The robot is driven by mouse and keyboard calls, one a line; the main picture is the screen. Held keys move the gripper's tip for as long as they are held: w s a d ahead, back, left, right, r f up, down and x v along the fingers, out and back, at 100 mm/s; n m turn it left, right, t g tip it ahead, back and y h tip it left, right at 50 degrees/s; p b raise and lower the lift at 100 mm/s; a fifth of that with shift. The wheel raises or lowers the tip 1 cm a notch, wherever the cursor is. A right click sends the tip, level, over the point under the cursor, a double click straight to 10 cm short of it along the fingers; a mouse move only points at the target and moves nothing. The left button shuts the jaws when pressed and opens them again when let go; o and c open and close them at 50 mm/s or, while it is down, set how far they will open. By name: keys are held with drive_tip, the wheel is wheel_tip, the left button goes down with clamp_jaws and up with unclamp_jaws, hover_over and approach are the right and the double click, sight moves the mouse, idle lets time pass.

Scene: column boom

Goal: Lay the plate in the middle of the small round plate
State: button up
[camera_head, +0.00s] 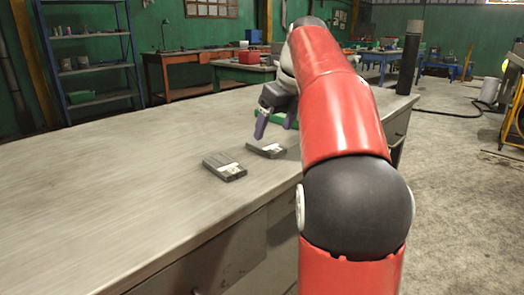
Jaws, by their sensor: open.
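My gripper (274,128) hangs over the far right part of the grey workbench, its two purple fingers apart and pointing down. A green thing (277,119) shows behind and between the fingers, partly hidden by them. I cannot tell whether it is a plate or whether the fingers touch it. No clearly round plate is visible, and my red arm hides part of the bench.
Two flat dark boxes with pale labels lie on the workbench (100,200): a nearer one (222,166) and a farther one (267,150) below the gripper. The left of the bench is clear. Its right edge runs close to my arm.

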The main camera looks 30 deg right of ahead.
sight(266, 144)
drive_tip(key=b+x, duration=0.1)
drive_tip(key=x, duration=0.3)
drive_tip(key=shift+w+a+f, duration=0.15)
drive_tip(key=shift+w+f, duration=0.05)
drive_tip(key=shift+f, duration=0.15)
drive_tip(key=shift+r, duration=0.1)
clamp_jaws()
drive_tip(key=shift+r, duration=0.15)
